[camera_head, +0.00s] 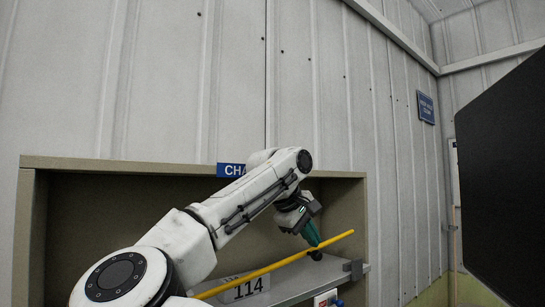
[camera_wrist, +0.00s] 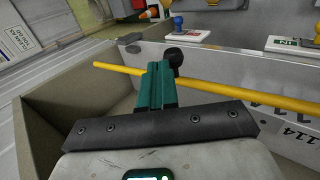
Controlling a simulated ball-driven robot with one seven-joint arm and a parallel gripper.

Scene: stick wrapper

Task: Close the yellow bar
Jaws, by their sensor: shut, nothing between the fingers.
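The yellow bar (camera_head: 268,268) is a long thin rod slanting up to the right across the front of a cabinet shelf. In the wrist view the yellow bar (camera_wrist: 245,91) runs across the picture, and my fingers hide a short stretch of it. My gripper (camera_head: 313,243) has teal fingers pointing down at the bar, near its raised right end. In the wrist view my gripper (camera_wrist: 160,70) has its fingers together with nothing held between them. The fingers are right at the bar; I cannot tell whether they touch it. A black round knob (camera_wrist: 174,57) is beside the fingertips.
The tan open cabinet (camera_head: 28,230) encloses the shelf (camera_head: 290,284), which carries a 114 label (camera_head: 243,288). Small items, including a blue-handled stamp (camera_wrist: 178,22), stand beyond the shelf edge. A large dark panel (camera_head: 505,170) is at the right.

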